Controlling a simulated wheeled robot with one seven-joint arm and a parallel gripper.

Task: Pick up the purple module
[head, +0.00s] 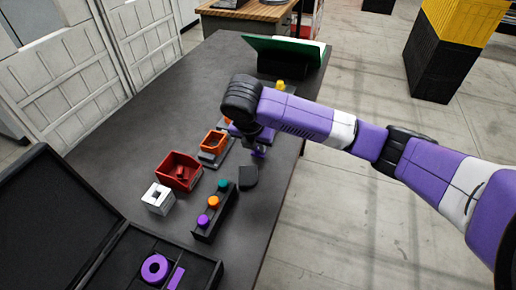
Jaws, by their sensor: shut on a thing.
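My gripper (258,147) hangs above the dark table, beyond the black strip of knobs, with its wrist partly covering the fingers. It is shut on a small purple piece, which I take to be the purple module (259,154); only a little of it shows below the fingers. I cannot tell from this view whether it touches the table. A dark grey block (248,178) lies just in front of the gripper.
The black strip (203,236) bears purple, orange and teal knobs. An open black case (205,272) holds a purple ring (155,268). A green-topped thing (290,48) stands at the far end.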

